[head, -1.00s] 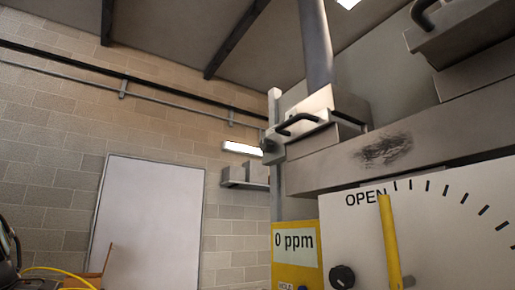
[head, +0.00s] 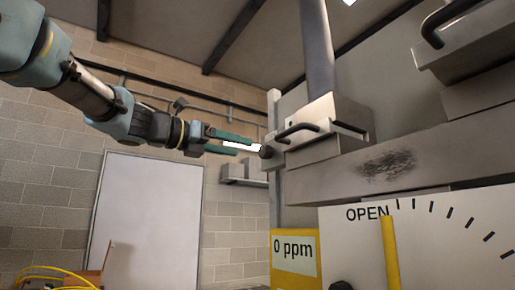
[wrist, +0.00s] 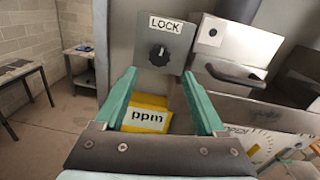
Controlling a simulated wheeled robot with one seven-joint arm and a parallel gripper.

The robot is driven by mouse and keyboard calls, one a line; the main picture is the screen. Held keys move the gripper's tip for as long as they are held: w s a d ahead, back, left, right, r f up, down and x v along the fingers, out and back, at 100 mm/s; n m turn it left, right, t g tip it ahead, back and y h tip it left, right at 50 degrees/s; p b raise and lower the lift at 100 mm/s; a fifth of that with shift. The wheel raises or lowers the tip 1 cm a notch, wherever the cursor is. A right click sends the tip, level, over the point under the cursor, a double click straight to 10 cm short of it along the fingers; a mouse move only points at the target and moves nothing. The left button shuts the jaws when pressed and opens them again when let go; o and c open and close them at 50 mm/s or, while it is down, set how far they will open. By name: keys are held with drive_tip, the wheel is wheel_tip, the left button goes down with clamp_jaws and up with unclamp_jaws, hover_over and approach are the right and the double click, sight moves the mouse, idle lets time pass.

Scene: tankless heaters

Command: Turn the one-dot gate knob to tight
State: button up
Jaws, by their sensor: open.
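A black round knob (wrist: 159,55) sits on a grey panel (wrist: 178,36) under a LOCK label in the wrist view; its white mark points roughly up. I see no TIGHT label. Beside the panel is a metal box (wrist: 226,57) with one black dot on a white plate. In the head view the dark knob (head: 267,151) sticks out from the left side of the handled metal box (head: 330,112). My gripper (head: 250,147) is open, its teal fingers pointing at the knob. In the wrist view my gripper (wrist: 158,75) has the knob between and beyond its fingertips, apparently not gripped.
A yellow meter (head: 295,258) reading 0 ppm hangs below. A white OPEN dial (head: 440,240) with a yellow pointer (head: 390,250) is at the lower right. A black handle (wrist: 236,75) projects right of the knob. A higher handled box (head: 470,35) is at the upper right.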

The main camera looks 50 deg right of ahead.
sight(262, 153)
drive_tip(key=p+x, duration=0.2)
drive_tip(key=x, duration=0.5)
clamp_jaws()
idle(0.5)
